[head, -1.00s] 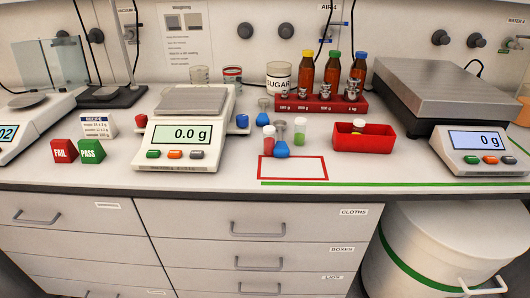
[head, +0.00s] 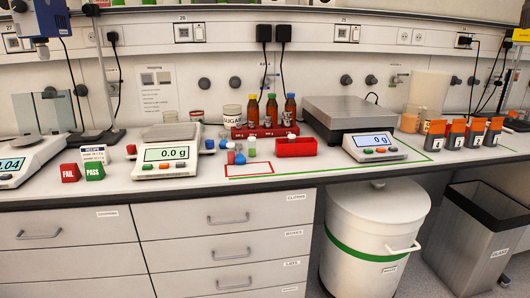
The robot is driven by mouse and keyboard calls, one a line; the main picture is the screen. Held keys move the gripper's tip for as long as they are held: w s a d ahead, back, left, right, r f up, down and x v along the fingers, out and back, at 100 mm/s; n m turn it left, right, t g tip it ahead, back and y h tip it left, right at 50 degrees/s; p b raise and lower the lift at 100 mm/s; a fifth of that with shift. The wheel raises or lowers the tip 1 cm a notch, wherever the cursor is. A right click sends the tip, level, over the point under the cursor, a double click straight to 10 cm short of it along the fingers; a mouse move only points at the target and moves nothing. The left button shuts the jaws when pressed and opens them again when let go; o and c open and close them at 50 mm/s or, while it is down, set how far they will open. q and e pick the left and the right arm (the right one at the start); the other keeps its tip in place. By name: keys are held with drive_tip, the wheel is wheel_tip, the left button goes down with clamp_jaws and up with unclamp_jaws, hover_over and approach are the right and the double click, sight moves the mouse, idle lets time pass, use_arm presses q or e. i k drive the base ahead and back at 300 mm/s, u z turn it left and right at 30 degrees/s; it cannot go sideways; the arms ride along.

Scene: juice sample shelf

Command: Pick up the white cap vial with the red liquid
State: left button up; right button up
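A cluster of small vials and flasks stands on the white bench right of the centre balance. A small reddish vial (head: 231,147) is at its left; its cap colour is too small to tell. Beside it is a flask with blue liquid (head: 240,158). A white-capped vial with green liquid (head: 252,147) stands just right. Another pale-capped item (head: 291,137) shows above the rim of a red tray (head: 297,149), its contents mostly hidden. Neither of my grippers is in view.
A balance (head: 165,157) stands left of the vials, and a large scale (head: 347,118) right. A red rack (head: 264,131) with several bottles is behind. A red outlined rectangle (head: 249,170) in front is empty. Several orange-topped containers (head: 455,132) stand far right.

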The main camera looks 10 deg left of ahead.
sight(231, 152)
drive_tip(key=z, duration=0.7)
drive_tip(key=i, duration=1.55)
drive_tip(key=u, duration=0.85)
